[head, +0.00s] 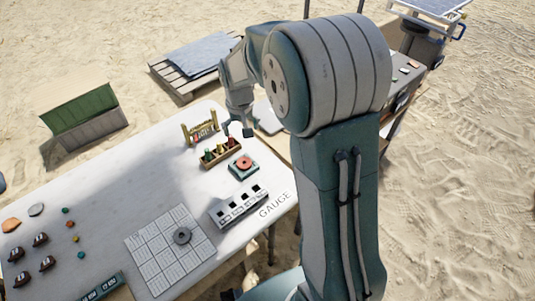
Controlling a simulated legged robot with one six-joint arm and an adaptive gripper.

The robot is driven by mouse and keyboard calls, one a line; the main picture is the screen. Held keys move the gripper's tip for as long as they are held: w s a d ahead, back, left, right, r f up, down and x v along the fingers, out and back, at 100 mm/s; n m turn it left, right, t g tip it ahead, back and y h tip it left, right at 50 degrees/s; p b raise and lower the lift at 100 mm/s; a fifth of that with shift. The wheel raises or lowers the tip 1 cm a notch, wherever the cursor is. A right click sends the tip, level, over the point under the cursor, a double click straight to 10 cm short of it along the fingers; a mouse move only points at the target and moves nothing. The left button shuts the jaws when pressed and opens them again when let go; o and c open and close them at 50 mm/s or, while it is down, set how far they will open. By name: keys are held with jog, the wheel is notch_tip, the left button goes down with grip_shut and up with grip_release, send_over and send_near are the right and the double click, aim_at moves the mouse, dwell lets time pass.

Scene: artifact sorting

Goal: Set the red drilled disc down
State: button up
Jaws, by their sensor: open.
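The red drilled disc (244,163) lies flat on a small teal-and-white base (235,172) on the white table. The dark hole in its middle shows. My gripper (242,131) is open, above and behind the disc in the picture, apart from it. The gripper is small here and nothing shows between its fingers. My arm's large upper links hide the ground and part of the table's right side.
A wooden rack (221,152) with coloured pieces and a yellow frame (200,130) stand close behind the disc. A white slotted block (238,206) beside "GAUGE" lettering is in front. A tiled grid (150,262) bears a grey ring (182,236). The table's middle left is clear.

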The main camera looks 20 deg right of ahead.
jog(key=s+r+t, duration=0.2)
jog(key=s+r, duration=0.9)
jog(key=r, duration=0.1)
jog(key=s+r+t, duration=0.2)
jog(key=s+r, duration=0.1)
jog(key=s, duration=1.1)
jog(key=shift+n+t, duration=0.4)
